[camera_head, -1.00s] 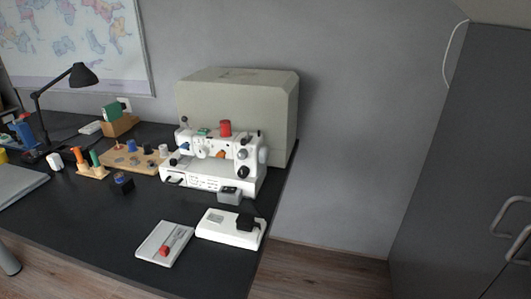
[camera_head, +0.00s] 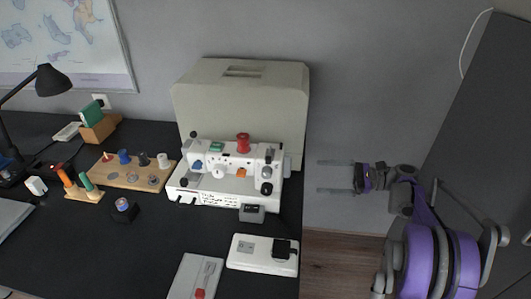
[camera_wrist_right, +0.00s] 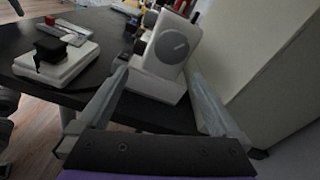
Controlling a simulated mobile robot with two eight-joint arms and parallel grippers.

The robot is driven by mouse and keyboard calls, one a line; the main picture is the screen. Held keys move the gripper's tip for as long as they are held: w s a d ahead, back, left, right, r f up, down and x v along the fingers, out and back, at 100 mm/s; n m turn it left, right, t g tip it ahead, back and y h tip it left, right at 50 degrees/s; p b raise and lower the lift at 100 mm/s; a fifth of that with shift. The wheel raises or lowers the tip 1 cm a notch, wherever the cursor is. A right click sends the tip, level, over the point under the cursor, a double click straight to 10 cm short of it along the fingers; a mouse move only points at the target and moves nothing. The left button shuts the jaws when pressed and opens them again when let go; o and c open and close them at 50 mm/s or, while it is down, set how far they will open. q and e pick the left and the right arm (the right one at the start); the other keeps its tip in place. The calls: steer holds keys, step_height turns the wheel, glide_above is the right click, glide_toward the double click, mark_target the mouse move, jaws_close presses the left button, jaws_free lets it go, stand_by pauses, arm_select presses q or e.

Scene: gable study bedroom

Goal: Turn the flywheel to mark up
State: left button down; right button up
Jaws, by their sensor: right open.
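The white sewing machine (camera_head: 222,186) stands near the right edge of the black desk. Its grey flywheel (camera_head: 287,163) is on the right end, seen nearly edge-on in the head view. In the right wrist view the flywheel (camera_wrist_right: 174,47) is a round grey disc on the machine's white end, ahead of my fingers. I cannot make out its mark clearly. My right gripper (camera_head: 320,176) is open and empty, to the right of the flywheel and apart from it, fingers pointing left. It also shows in the wrist view (camera_wrist_right: 159,80). My left gripper is not in view.
A beige machine cover (camera_head: 240,95) stands behind the machine. A white pedal-like box (camera_head: 262,262) with a black plug and a grey tray (camera_head: 195,277) lie in front. A wooden spool board (camera_head: 130,174) is left. Right of the desk is free, up to a dark cabinet (camera_head: 490,130).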

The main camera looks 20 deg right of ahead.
mark_target(288, 167)
steer(key=w+a+r+b, duration=0.1)
steer(key=w+a, duration=0.5)
steer(key=a, duration=0.1)
steer(key=shift+a+r+y, duration=0.15)
steer(key=shift+a+y, duration=0.05)
steer(key=shift+y, duration=0.2)
steer(key=shift+w, duration=0.1)
steer(key=shift+c, duration=0.3)
steer(key=c, duration=1.2)
